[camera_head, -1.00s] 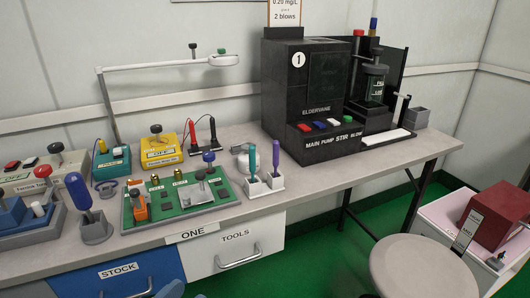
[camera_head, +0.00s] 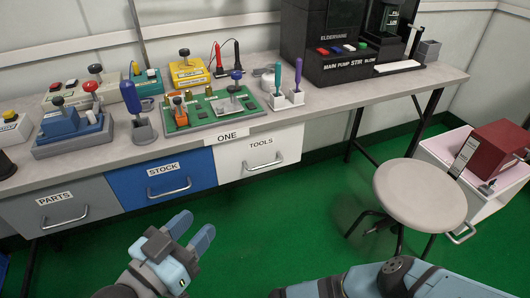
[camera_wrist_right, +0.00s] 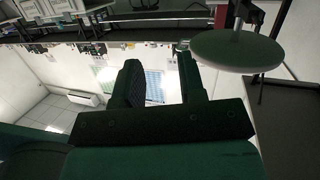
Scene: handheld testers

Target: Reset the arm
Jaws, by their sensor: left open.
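My left gripper (camera_head: 190,230) is in the lower middle of the head view, in front of the drawers and over the green floor. Its two blue fingers are apart with nothing between them. My right arm (camera_head: 370,283) crosses the bottom right of the head view; its fingers are not visible there. In the right wrist view, my right gripper (camera_wrist_right: 160,62) shows two dark fingers spread apart, with nothing held between them. Both grippers are clear of the workbench.
The workbench (camera_head: 340,103) carries testers, a green board (camera_head: 205,120), screwdrivers in holders and a black machine (camera_head: 335,70). Drawers sit below it. A round stool (camera_head: 420,192) stands right, before a white cart with a red box (camera_head: 495,148). Green floor between is free.

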